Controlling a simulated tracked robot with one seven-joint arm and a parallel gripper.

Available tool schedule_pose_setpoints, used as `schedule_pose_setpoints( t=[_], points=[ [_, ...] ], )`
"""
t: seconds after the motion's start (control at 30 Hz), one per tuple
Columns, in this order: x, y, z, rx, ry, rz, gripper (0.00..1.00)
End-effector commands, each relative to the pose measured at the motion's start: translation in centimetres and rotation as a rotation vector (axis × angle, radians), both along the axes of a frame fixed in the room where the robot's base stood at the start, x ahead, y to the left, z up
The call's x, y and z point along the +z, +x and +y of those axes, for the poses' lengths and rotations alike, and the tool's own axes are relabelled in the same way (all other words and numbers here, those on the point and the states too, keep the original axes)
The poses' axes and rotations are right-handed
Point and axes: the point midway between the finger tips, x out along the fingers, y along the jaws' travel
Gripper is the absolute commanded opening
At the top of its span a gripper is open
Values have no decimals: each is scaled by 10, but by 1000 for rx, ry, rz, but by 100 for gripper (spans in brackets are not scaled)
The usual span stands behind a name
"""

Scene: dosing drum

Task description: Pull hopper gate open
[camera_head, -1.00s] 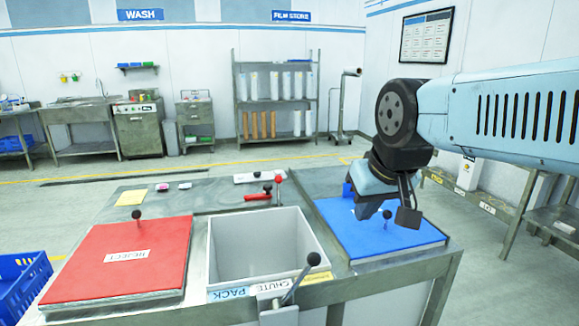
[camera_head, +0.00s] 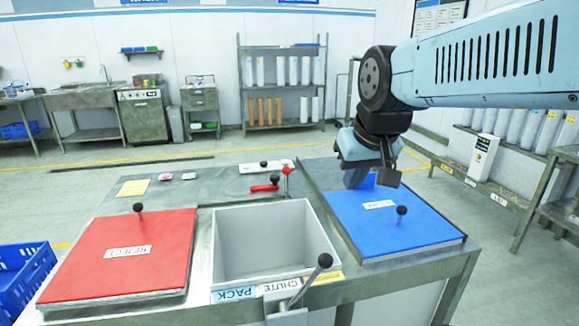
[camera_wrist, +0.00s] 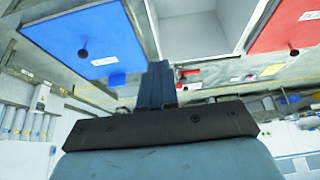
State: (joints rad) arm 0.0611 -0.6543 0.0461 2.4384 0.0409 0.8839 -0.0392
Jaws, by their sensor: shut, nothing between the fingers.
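My gripper (camera_head: 356,178) is shut and empty, above the far left part of the blue lid. In the wrist view its fingers (camera_wrist: 157,85) are together. No part in view is labelled as a hopper gate. A red handle (camera_head: 264,188) lies on the bench behind the open square bin (camera_head: 226,245), beside a small upright red-knobbed lever (camera_head: 286,171). The red handle also shows in the wrist view (camera_wrist: 190,72), near the fingers in the picture but apart. A black-knobbed lever (camera_head: 311,280) leans at the front, by the CHUTE label.
The blue lid (camera_head: 385,228) with a black knob lies right of the bin. The red REJECT lid (camera_head: 125,265) with another knob lies left. A yellow sheet (camera_head: 133,187) and small items lie at the back left. A blue crate (camera_head: 25,280) stands far left.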

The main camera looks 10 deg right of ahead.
Motion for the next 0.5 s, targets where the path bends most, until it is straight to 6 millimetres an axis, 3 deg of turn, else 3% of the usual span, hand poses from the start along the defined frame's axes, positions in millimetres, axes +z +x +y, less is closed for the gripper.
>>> schedule_pose_setpoints(
  t=[0.23,0.5],
  points=[
    [6,80,4,2,15,44,0],
    [-5,170,-1,13,75,76,0]
  ],
)
